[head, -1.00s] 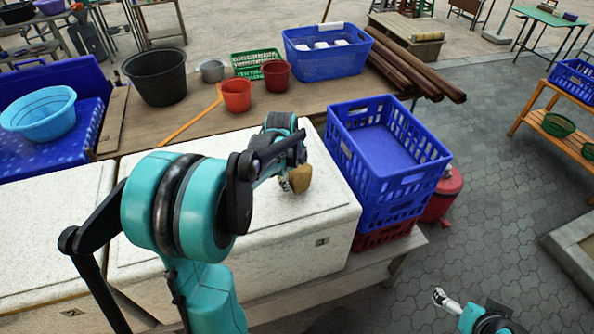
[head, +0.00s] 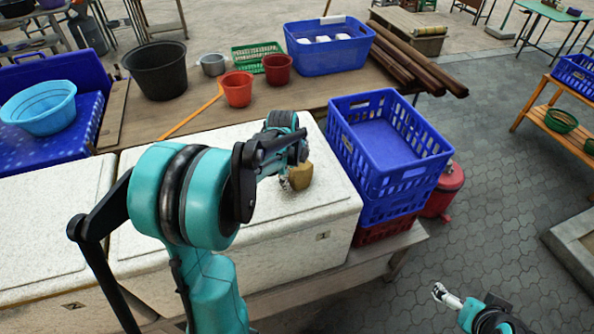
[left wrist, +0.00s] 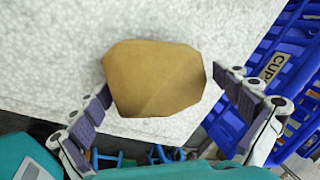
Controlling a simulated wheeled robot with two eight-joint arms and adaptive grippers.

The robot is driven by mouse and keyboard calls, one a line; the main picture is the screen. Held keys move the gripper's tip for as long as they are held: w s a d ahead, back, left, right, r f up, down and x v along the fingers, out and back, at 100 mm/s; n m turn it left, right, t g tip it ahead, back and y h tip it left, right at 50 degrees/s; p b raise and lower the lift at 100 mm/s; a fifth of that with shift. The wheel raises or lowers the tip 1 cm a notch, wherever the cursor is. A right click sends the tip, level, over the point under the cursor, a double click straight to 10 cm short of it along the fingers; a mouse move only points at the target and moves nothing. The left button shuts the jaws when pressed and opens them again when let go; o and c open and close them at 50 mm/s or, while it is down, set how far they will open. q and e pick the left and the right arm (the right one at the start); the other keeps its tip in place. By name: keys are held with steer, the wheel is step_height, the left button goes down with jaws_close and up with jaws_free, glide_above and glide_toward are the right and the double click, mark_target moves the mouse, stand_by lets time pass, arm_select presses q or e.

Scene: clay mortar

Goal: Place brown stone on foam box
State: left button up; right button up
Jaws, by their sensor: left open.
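The brown stone (head: 300,177) is a tan, faceted lump on the white speckled lid of the foam box (head: 240,232), towards its right side. My left gripper (head: 291,177) is at the stone, partly hidden by its own arm in the head view. In the left wrist view, the stone (left wrist: 155,78) lies between the two open fingers of the left gripper (left wrist: 163,95). A small gap shows at the right finger; the left finger is very close to the stone, and contact is unclear. My right gripper (head: 440,292) is small and low at the right, away from the box.
Blue crates (head: 385,150) stand stacked close to the right of the foam box. A red canister (head: 443,192) stands beyond them. Red cups (head: 237,89) and a black bucket (head: 157,69) stand on the table behind. The lid's front is clear.

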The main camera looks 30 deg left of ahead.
arm_select(q)
steer(key=p+v, duration=0.2)
steer(key=v, duration=0.9)
steer(key=shift+s+r+p, duration=0.15)
steer(key=shift+r+p, duration=0.2)
steer(key=s+d+f+n+t, duration=0.1)
steer(key=s+d+n+t, duration=0.2)
steer(key=s+d+n, duration=1.2)
steer(key=shift+d+n+t, duration=0.4)
steer(key=shift+d+n, duration=0.2)
steer(key=shift+n, duration=0.5)
steer(key=shift+f, duration=0.15)
